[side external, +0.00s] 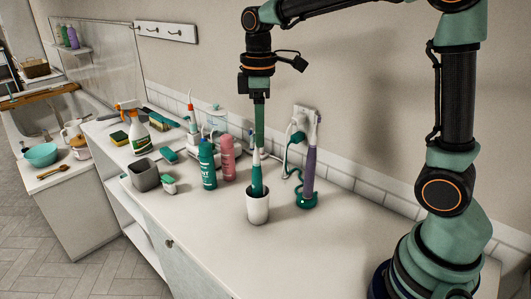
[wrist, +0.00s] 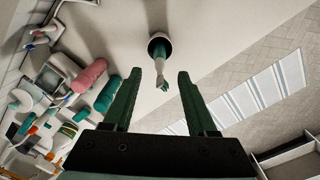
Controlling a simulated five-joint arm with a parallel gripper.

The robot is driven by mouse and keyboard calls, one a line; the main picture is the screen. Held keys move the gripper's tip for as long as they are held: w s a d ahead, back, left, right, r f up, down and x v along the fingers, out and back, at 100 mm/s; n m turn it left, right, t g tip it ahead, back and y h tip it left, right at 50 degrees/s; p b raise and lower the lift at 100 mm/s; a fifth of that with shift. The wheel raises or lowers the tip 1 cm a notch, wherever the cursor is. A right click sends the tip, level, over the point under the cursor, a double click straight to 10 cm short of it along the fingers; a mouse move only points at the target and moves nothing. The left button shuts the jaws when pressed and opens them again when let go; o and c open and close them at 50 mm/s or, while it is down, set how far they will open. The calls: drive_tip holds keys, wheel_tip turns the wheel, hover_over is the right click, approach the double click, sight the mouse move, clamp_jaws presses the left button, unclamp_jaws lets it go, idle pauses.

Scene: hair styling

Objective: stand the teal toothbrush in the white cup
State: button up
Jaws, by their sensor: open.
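The teal toothbrush (side external: 257,178) stands in the white cup (side external: 257,210), nearly upright, its teal part down in the cup and its pale end up. The part inside the cup is hidden. In the wrist view the toothbrush (wrist: 159,65) rises from the dark mouth of the cup (wrist: 160,37). My gripper (side external: 258,146) is right above the toothbrush, pointing down. In the wrist view my gripper (wrist: 157,76) is open, with one finger on each side of the toothbrush's upper end and a gap on both sides.
A purple toothbrush (side external: 309,155) stands on a green base just right of the cup. A teal bottle (side external: 207,163) and a pink bottle (side external: 228,158) stand to the left. A grey bin (side external: 144,174) is farther left.

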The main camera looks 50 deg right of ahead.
drive_tip(key=s+d+r+m+t, duration=0.1)
drive_tip(key=s+m+t, duration=0.4)
drive_tip(key=s+m, duration=0.3)
drive_tip(key=shift+s+d+r+m+t, duration=0.15)
drive_tip(key=shift+s+d+m+t, duration=0.2)
drive_tip(key=shift+s, duration=1.15)
drive_tip(key=shift+a, duration=0.1)
